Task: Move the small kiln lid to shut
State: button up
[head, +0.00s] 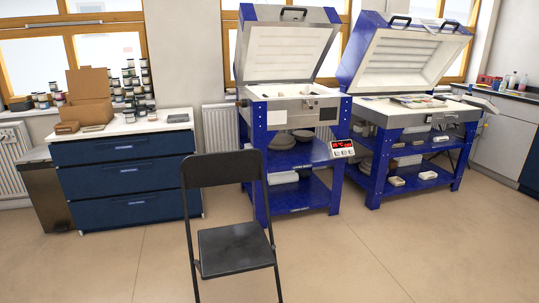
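The small kiln (300,115) stands in the middle of the head view on a blue frame with shelves. Its lid (286,52) is raised and tilted back, with the pale inner lining facing me. A black handle (293,12) sits at the lid's upper edge. The kiln's body is grey metal, and its light interior is partly visible from above. A control box with a red display (342,148) is at the front right of its frame. My gripper is not in view.
A black folding chair (235,248) stands in front of the small kiln. A larger kiln (405,62), also with its lid raised, is close on the right. A blue drawer cabinet (125,180) and a bin (46,190) are left. Floor is clear at front left and right.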

aim_at(275, 44)
jog(key=i+j+z, duration=0.1)
jog(key=i+z, duration=0.35)
jog(key=i+j+z, duration=0.4)
jog(key=i, duration=0.2)
jog(key=i+l+z, duration=0.15)
jog(key=i+z, duration=0.2)
jog(key=i+l+z, duration=0.1)
jog(key=i+z, duration=0.65)
jog(key=i+u, duration=0.35)
jog(key=i, duration=0.25)
jog(key=i+l+u, duration=0.3)
jog(key=i, duration=0.25)
jog(key=i+j+u, duration=0.1)
jog(key=i+u, duration=0.15)
jog(key=u, duration=0.2)
jog(key=i+u, duration=0.25)
jog(key=u, duration=0.2)
jog(key=i+u, duration=0.25)
jog(key=u, duration=0.2)
